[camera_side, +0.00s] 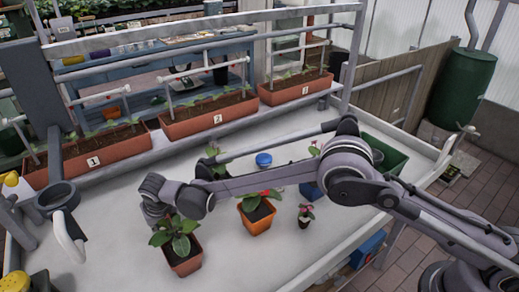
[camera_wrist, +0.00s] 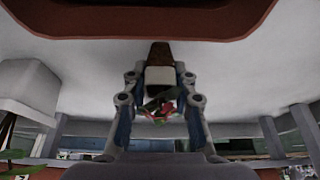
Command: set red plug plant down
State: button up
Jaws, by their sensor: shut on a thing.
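In the wrist view my gripper (camera_wrist: 159,80) is shut on the red plug plant (camera_wrist: 160,52), whose brown root plug shows beyond the fingertips. Its red and green top (camera_wrist: 160,108) lies between the fingers, towards the camera. A pale block shows between the fingertips. In the side view my wrist (camera_side: 155,192) is low over the left part of the white table (camera_side: 120,250), behind a leafy plant in a terracotta pot (camera_side: 187,260). That plant hides the fingertips and the held plant there, so I cannot tell whether the plug touches the table.
An orange pot (camera_side: 257,222) with a red-flowered plant and a small dark-potted pink-red plant (camera_side: 305,217) stand right of the leafy pot. Numbered troughs (camera_side: 97,160) line the back. A green crate (camera_side: 390,158) is at the right. The front middle is bare.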

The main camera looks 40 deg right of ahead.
jog(key=shift+f, duration=0.15)
jog(key=o, duration=0.9)
